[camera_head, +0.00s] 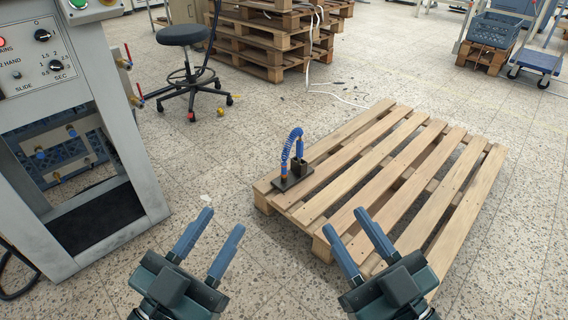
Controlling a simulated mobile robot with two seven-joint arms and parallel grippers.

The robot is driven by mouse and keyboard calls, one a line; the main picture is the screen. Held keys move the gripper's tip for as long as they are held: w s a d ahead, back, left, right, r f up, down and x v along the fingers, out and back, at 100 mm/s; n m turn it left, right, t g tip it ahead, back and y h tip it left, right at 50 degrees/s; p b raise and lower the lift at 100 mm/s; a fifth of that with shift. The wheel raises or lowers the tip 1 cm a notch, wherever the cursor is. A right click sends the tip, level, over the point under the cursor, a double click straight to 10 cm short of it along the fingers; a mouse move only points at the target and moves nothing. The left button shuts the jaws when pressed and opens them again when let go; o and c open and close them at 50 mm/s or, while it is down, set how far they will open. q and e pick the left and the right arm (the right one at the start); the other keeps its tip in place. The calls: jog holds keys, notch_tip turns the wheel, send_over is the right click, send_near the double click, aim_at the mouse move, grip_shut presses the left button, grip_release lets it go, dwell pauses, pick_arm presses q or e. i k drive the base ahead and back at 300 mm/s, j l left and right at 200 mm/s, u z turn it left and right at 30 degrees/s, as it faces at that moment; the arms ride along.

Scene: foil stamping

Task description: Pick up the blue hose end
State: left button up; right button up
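A blue coiled hose (288,148) arches up from a small black stand (292,186) near the left corner of a wooden pallet (430,195). One end of the hose meets the base at its left side, with an orange-brown fitting there. The other end sits by a dark block (301,168) on the stand; its detail is too small to tell. My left gripper (220,228) is open and empty, over the floor in front of the pallet. My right gripper (351,230) is open and empty, over the pallet's front edge. Both are apart from the hose.
A grey machine (135,150) with a control panel and red-handled valves stands at left. A black stool (186,36) and stacked pallets (262,45) are behind. A white cable (345,101) lies on the floor. A blue crate (492,31) stands far right.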

aim_at(284, 173)
jog(key=i+j, duration=0.25)
jog(key=i, duration=0.25)
jog(key=i+j+u, duration=0.1)
jog(key=i+j, duration=0.15)
jog(key=i, duration=0.25)
jog(key=i+j, duration=0.2)
jog(key=i, duration=0.3)
jog(key=i+j, duration=0.2)
jog(key=i, duration=0.35)
jog(key=k+u, duration=0.05)
